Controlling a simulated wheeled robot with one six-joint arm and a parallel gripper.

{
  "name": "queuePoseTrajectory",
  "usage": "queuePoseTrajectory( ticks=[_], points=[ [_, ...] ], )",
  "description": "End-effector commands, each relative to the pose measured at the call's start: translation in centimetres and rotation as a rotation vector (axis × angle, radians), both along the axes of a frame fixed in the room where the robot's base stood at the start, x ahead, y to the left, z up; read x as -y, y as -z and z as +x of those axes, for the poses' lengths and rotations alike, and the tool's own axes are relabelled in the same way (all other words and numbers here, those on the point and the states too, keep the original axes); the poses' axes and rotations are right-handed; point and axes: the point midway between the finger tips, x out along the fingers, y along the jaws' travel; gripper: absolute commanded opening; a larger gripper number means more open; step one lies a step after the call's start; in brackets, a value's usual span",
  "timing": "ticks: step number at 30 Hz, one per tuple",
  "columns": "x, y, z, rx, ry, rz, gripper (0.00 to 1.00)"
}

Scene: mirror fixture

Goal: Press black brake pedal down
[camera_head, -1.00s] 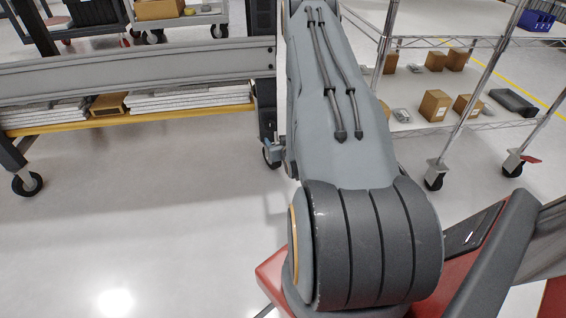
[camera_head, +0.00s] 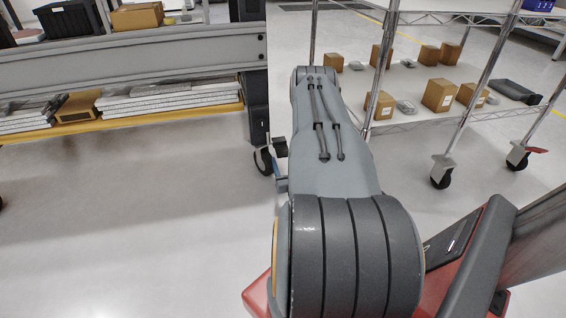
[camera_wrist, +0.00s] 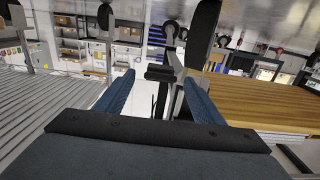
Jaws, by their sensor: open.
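In the wrist view, which appears upside down, a small black pedal (camera_wrist: 160,73) shows beside a grey metal bracket (camera_wrist: 173,64). My gripper (camera_wrist: 159,78) is open, with one blue finger on each side of the view. The pedal appears between the fingertips or just beyond them; contact cannot be told. In the head view, a caster (camera_head: 263,161) stands under the fixture's dark post, with a dark pedal (camera_head: 280,146) at its right side, close to my arm's left edge.
The grey fixture beam (camera_head: 130,65) runs across the left, above a yellow-edged shelf (camera_head: 125,112) with stacked panels. A wire rack (camera_head: 410,122) with cardboard boxes stands at the right on casters. The floor at left is clear.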

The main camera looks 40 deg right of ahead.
Motion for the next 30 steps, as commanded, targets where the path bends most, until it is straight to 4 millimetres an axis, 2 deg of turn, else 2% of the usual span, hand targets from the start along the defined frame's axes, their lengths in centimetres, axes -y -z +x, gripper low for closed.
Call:
queuePoseTrajectory(
  ticks=[1,6,16,24,30],
  points=[
    [0.3,0.2,0.7,0.002,-0.001,-0.001,0.62],
    [0.9,0.1,1.9,0.001,-0.003,-0.001,0.62],
    [1.1,0.0,2.2,-0.001,-0.002,0.001,0.62],
    [1.1,0.0,2.1,-0.001,-0.002,0.001,0.21],
    [1.1,0.4,2.2,0.022,-0.002,-0.014,0.21]
  ],
)
